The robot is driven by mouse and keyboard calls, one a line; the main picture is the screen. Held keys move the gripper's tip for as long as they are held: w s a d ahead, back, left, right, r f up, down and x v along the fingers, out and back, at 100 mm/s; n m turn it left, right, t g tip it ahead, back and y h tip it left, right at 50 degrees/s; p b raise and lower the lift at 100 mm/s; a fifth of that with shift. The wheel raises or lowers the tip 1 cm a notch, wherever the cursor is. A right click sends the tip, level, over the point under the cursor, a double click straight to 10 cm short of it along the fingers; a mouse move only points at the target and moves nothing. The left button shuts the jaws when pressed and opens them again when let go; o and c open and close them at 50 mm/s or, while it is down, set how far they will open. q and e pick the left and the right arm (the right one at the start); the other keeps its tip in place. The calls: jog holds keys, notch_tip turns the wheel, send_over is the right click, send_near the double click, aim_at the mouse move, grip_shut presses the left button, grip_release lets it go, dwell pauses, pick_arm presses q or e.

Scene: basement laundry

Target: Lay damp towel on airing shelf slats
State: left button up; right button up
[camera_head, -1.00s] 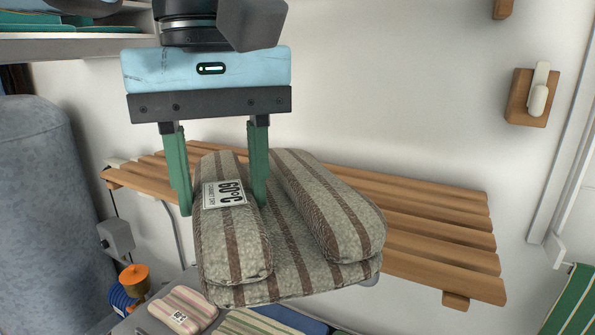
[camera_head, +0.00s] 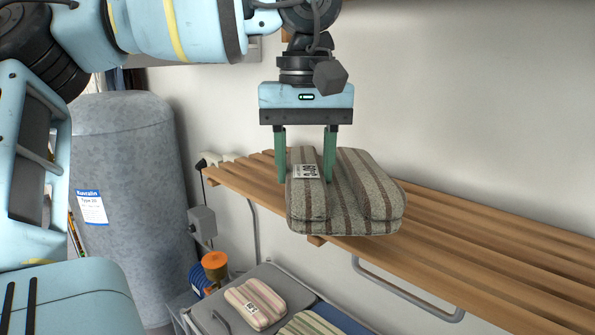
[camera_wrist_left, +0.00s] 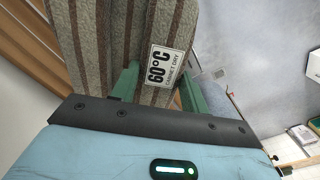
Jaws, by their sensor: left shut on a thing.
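The damp towel (camera_head: 345,205) is a folded grey bundle with brown stripes and a white "60°C" label. My left gripper (camera_head: 304,168) comes down from above, its green fingers shut on the towel's left roll. In the left wrist view the towel (camera_wrist_left: 95,40) and its label sit between the fingers (camera_wrist_left: 158,90). The airing shelf (camera_head: 450,225) has long wooden slats along the wall. The towel is over the shelf's left part and its front hangs past the front slat. I cannot tell whether it touches the slats. My right gripper is out of view.
The slats right of the towel are bare. Below stands a grey surface with a pink striped folded cloth (camera_head: 254,303) and a green striped one (camera_head: 310,324). A grey tank (camera_head: 125,160) stands left, near an orange-topped item (camera_head: 215,265). A metal bracket (camera_head: 400,292) hangs under the shelf.

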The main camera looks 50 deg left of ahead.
aim_at(300, 159)
pick_arm(q)
jog(key=w+a, duration=0.1)
jog(key=a, duration=0.2)
jog(key=shift+w+f, duration=0.15)
jog(key=shift+w, duration=0.25)
jog(key=shift+f+p, duration=0.5)
jog(key=shift+f, duration=1.25)
jog(key=shift+f, duration=0.1)
jog(key=shift+f, duration=0.1)
jog(key=o, duration=1.3)
jog(key=shift+c, duration=0.2)
notch_tip(300, 159, up, 12)
jog(key=shift+r+b, duration=0.2)
jog(key=shift+b, duration=0.15)
